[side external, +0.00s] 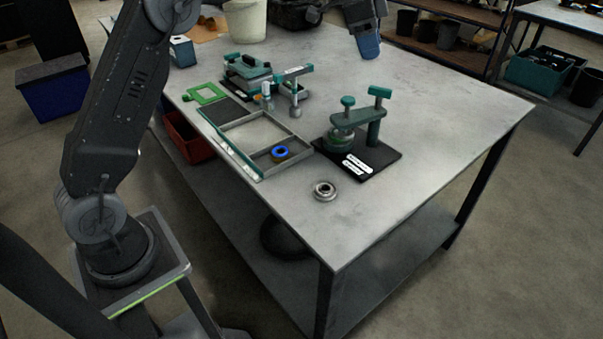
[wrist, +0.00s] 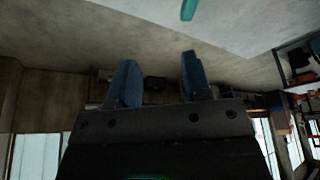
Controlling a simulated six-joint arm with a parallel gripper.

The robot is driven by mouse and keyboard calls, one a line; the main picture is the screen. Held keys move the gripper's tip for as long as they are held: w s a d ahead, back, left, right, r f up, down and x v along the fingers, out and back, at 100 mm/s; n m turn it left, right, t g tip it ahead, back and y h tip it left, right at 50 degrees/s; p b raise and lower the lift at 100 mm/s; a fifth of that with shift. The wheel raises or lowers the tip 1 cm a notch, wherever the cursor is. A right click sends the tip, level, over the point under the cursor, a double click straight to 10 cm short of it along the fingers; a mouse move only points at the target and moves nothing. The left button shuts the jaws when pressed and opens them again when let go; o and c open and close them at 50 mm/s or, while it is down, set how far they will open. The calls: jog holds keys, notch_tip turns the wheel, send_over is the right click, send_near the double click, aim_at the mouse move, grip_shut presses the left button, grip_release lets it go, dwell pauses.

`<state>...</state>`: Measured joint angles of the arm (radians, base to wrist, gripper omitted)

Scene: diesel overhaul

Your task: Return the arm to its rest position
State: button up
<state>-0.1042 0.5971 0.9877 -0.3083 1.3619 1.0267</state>
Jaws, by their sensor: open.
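My gripper (side external: 368,46) is at the top of the side view, above the far part of the workbench (side external: 440,110). Its blue fingers point down there, and most of the wrist is cut off by the frame's upper edge. In the wrist view both blue fingers (wrist: 158,72) stand apart with nothing between them. My gripper is clear of the parts on the bench.
A green press-like fixture (side external: 366,128) stands on a black plate. A metal ring (side external: 324,190) lies near the front edge. A divided tray (side external: 233,138) holds a blue ring (side external: 279,153). A pale bucket (side external: 245,20) stands at the back. The bench's right side is bare.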

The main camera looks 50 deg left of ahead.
jog(key=s+d+r+n+t+y, duration=0.1)
jog(key=s+r+n, duration=0.15)
jog(key=s, duration=0.65)
jog(key=s+r+n+y, duration=0.1)
jog(key=s+r+n, duration=0.15)
jog(key=s, duration=0.55)
jog(key=s+f+n+t, duration=0.1)
jog(key=s+f+n, duration=0.1)
jog(key=s+f, duration=0.3)
jog(key=s+f+n+t+y, duration=0.1)
jog(key=s+f+n, duration=0.2)
jog(key=s, duration=1.1)
notch_tip(320, 180, down, 2)
jog(key=shift+f, duration=0.2)
